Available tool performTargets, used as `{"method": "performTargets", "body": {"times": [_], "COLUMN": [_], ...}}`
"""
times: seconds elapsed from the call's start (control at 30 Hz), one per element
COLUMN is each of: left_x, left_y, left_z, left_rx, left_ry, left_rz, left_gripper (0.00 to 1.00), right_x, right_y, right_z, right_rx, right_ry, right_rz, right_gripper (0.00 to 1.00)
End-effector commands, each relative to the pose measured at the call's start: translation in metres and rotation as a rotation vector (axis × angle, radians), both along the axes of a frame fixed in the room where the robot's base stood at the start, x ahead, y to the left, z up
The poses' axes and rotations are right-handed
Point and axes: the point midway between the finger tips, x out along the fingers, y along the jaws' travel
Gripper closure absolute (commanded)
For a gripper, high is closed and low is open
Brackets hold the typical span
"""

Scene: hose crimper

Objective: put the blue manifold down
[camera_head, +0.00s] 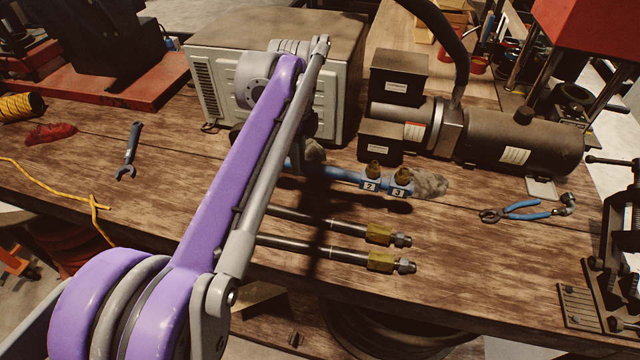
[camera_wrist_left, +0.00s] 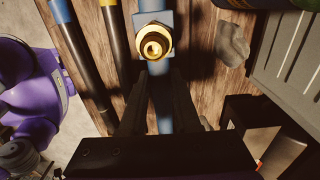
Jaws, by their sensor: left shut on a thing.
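The blue manifold (camera_head: 371,184) is a bar with blocks labelled 2 and 3 and brass fittings on top. It lies level, low over or on the wooden bench, in the middle of the head view; I cannot tell whether it touches the wood. My left gripper (camera_wrist_left: 158,88) is shut on its bar, as the left wrist view shows, with a finger on each side and a brass fitting (camera_wrist_left: 153,45) just beyond. In the head view my purple arm hides the manifold's left part and most of the gripper. My right gripper is not in view.
Two metal hoses with brass ends (camera_head: 380,235) lie in front of the manifold. A grey box (camera_head: 345,85) and a dark motor unit (camera_head: 530,138) stand behind. Blue-handled pliers (camera_head: 525,212) lie right.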

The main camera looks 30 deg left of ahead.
Motion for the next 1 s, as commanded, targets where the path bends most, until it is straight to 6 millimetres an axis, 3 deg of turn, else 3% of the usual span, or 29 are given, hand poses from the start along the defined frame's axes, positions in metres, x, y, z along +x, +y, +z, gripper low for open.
{"method": "performTargets", "body": {"times": [0.2,0.6,0.87,0.9,1.0], "left_x": [0.000,0.000,0.000,0.000,0.000], "left_y": [-0.001,0.000,0.000,0.000,0.000], "left_z": [-0.037,-0.078,-0.082,-0.083,-0.082], "left_rx": [-0.001,-0.001,0.000,0.001,0.001], "left_ry": [0.000,0.000,0.000,0.000,0.000], "left_rz": [0.000,0.000,0.000,-0.001,0.000], "left_gripper": [1.00,1.00,1.00,0.66,0.48], "right_x": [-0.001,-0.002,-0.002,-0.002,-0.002], "right_y": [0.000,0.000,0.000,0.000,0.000], "right_z": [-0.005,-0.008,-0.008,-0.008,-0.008], "right_rx": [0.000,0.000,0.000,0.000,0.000], "right_ry": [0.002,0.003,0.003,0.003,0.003], "right_rz": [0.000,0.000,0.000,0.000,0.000], "right_gripper": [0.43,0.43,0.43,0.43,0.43]}}
